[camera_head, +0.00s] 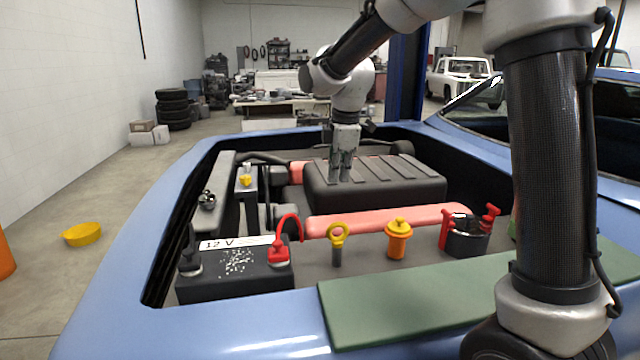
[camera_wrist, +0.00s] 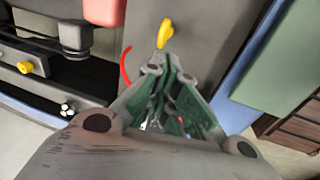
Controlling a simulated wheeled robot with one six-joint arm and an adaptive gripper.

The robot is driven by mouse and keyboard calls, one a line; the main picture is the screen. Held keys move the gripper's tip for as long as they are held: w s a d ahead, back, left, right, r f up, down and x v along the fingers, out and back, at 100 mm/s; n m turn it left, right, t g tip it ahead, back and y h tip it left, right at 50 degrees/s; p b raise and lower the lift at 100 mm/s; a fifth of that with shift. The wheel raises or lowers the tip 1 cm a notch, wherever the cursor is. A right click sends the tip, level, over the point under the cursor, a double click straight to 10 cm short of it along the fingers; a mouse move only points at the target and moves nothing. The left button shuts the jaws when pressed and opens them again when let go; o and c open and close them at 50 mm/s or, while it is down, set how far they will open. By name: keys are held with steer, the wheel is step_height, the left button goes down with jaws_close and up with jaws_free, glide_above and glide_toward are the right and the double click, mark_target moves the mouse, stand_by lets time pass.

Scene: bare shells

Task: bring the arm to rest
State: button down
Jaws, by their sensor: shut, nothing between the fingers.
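My gripper (camera_head: 342,174) is shut and empty. In the head view it points down above or against the ribbed black engine cover (camera_head: 400,188); I cannot tell whether it touches. My arm arches over the engine bay from the right. In the wrist view the closed fingers (camera_wrist: 170,66) show green inner faces, and a yellow ring handle (camera_wrist: 166,34) appears just beyond the tips. That yellow-ringed dipstick (camera_head: 337,236) stands upright in the head view, nearer the front than the gripper.
A black 12 V battery (camera_head: 236,272) with a red terminal cap sits front left in the bay. An orange-yellow cap (camera_head: 398,240) and a black round part with red clips (camera_head: 466,236) stand to the right. A green mat (camera_head: 420,305) covers the front edge. A yellow bowl (camera_head: 82,234) lies on the floor.

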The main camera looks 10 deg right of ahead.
steer(key=s+d+r+m, duration=0.1)
steer(key=s+d+m, duration=0.4)
steer(key=s, duration=0.5)
steer(key=s+d+r+m+t, duration=0.1)
steer(key=s+d+m, duration=0.5)
steer(key=s, duration=0.4)
steer(key=s+d+r+m+t, duration=0.1)
steer(key=s+d+m, duration=0.4)
steer(key=s, duration=0.6)
steer(key=shift+d+m, duration=0.3)
steer(key=shift+m, duration=0.5)
